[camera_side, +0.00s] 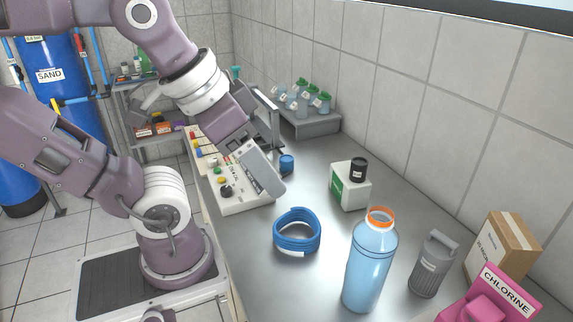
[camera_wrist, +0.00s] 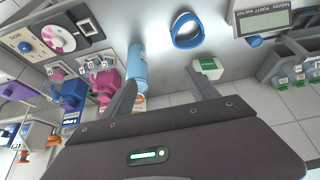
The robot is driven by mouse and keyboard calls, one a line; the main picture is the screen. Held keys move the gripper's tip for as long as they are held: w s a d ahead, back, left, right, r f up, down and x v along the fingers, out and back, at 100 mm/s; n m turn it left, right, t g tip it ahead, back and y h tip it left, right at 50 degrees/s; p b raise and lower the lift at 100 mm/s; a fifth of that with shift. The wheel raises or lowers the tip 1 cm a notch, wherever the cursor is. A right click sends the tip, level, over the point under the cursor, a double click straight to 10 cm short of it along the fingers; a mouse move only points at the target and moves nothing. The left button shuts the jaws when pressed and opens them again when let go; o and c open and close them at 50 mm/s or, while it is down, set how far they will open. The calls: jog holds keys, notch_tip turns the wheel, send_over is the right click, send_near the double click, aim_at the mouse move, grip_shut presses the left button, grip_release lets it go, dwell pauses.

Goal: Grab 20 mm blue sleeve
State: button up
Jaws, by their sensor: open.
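A small blue cylinder (camera_side: 287,165), which looks like the blue sleeve, stands on the steel bench beyond my gripper in the side view. It seems to be the small blue piece (camera_wrist: 255,41) beside the display device in the wrist view; its size cannot be read. My gripper (camera_wrist: 164,88) is open, with its two grey fingers apart and nothing between them. It is raised above the bench, left of the blue cylinder in the side view and apart from it.
A blue hose coil (camera_side: 297,232) lies mid-bench. A green-white box (camera_side: 349,187) with a black cap, a blue bottle (camera_side: 369,265), a grey canister (camera_side: 433,264) and a pink chlorine container (camera_side: 490,300) stand right. A control panel (camera_side: 241,190) and bottle rack (camera_side: 310,124) are behind.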

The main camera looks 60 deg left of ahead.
jog(key=w+d+r+n+t+h, duration=0.1)
jog(key=w+r+t, duration=0.1)
jog(key=w+r, duration=0.55)
jog(key=w+d+r+n+t+h, duration=0.1)
jog(key=w+r+t+h, duration=0.3)
jog(key=w, duration=0.6)
jog(key=w+a+r+n+t+y, duration=0.1)
jog(key=w+a+r+n+y, duration=0.2)
jog(key=w+a+n+y, duration=0.85)
jog(key=n+g+y, duration=0.5)
jog(key=g+y, duration=0.2)
jog(key=g, duration=0.7)
send_over(283, 158)
jog(key=w+d, duration=0.1)
jog(key=d, duration=0.4)
notch_tip(283, 158, down, 12)
jog(key=shift+t, duration=0.5)
jog(key=f, duration=2.8)
jog(key=shift+w+a+f, duration=0.1)
jog(key=shift+w+a, duration=0.05)
jog(key=shift+a, duration=0.1)
jog(key=x, duration=0.7)
jog(key=shift+d, duration=0.1)
jog(key=c, duration=1.4)
